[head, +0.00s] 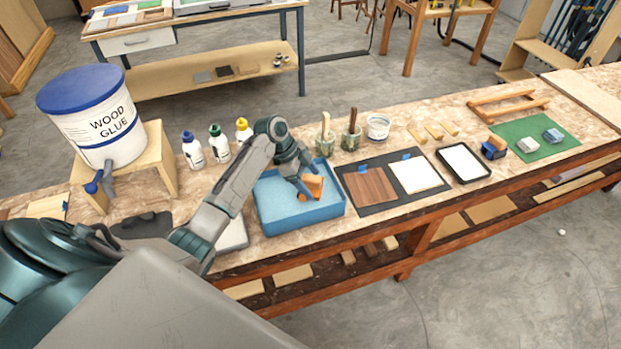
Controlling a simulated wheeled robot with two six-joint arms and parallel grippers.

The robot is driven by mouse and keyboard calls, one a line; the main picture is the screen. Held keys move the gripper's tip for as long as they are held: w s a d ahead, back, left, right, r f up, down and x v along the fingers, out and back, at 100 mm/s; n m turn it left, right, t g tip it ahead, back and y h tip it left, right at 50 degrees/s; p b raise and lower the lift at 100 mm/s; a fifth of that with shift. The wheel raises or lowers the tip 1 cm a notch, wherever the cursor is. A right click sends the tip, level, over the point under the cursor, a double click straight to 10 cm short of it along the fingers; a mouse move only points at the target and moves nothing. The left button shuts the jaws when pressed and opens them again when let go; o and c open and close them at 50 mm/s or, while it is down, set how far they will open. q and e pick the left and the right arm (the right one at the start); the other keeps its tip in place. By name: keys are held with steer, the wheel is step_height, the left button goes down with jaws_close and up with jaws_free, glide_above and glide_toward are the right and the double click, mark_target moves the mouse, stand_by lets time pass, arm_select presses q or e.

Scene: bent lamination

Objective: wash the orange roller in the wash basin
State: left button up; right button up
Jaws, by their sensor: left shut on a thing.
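The wash basin (320,213) is a blue rectangular tub on the workbench, with a light blue surface inside. My left gripper (303,180) reaches down over the basin's right half, shut on the orange roller (315,186). The roller is inside the basin's outline in the picture. I cannot tell whether it touches the light blue surface, and the fingers hide part of it. My right gripper is out of view.
A large wood glue tub (95,120) on a wooden stand and several bottles (193,150) stand left of and behind the basin. Brushes in jars (350,138) stand behind it. A dark mat with panels (370,187) lies close to its right.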

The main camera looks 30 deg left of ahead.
arm_select(q)
steer(key=shift+s+a+r+p, duration=0.35)
steer(key=shift+r+p, duration=0.45)
steer(key=shift+r, duration=0.15)
steer(key=shift+s+a+r+p, duration=0.2)
steer(key=shift+s+r+p, duration=0.15)
steer(key=shift+r+p, duration=0.5)
steer(key=shift+s+a+r+p, duration=0.35)
steer(key=shift+r+p, duration=0.4)
steer(key=shift+r, duration=0.25)
steer(key=shift+r+p, duration=0.55)
steer(key=shift+r, duration=1.9)
